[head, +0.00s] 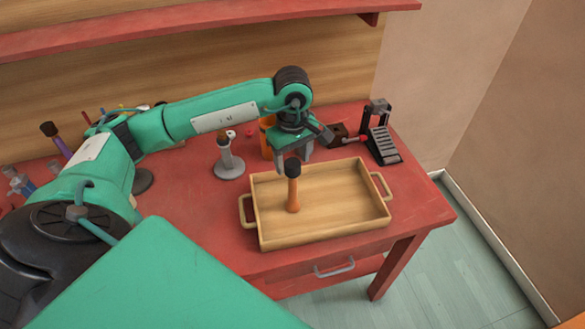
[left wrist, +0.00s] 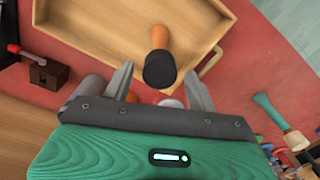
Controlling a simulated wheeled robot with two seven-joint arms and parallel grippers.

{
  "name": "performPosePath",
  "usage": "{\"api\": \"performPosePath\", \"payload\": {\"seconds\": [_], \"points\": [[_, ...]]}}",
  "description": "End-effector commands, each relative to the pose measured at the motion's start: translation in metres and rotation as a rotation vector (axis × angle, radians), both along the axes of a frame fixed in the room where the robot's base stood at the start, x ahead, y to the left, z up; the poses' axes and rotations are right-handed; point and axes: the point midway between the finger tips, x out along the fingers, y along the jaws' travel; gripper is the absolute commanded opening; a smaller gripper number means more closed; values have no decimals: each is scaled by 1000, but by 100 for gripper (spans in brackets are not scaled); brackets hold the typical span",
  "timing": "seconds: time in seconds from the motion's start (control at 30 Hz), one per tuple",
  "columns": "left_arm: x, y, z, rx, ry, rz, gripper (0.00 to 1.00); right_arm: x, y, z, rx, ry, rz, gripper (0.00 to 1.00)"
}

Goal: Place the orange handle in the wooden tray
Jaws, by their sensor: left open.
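The orange handle (head: 293,196), with a black end on top, stands about upright inside the wooden tray (head: 328,236), left of the tray's middle. It also shows in the left wrist view (left wrist: 160,38), with its black end towards the camera. The wooden tray lies on the red bench and has a loop handle on each short side. My left gripper (head: 293,153) is open, just behind and above the black end in the head view. In the left wrist view nothing is clamped between its fingers (left wrist: 158,78). My right gripper is not in view.
A grey stand (head: 229,163) is left of the tray. An orange container (head: 266,136) is partly hidden behind my gripper. A dark block with a red-tipped lever (head: 342,137) and a black pedal-like device (head: 383,143) stand behind the tray. The rest of the tray floor is clear.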

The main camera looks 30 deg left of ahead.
Motion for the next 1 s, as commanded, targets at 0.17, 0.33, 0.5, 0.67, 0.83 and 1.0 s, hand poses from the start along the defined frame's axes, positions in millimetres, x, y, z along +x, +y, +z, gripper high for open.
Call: {"api": "performPosePath", "payload": {"seconds": [0.17,0.33,0.5,0.67,0.83,1.0], "points": [[1,0,36,0,-5,-1,58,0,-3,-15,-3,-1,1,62],[0,0,65,0,-3,-2,58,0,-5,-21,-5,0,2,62],[0,0,81,-1,-2,-1,58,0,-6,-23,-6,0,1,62],[0,0,87,0,0,0,58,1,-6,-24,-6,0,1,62],[0,0,87,0,0,0,58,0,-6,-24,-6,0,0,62],[0,0,87,0,0,-1,58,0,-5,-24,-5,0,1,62]]}}
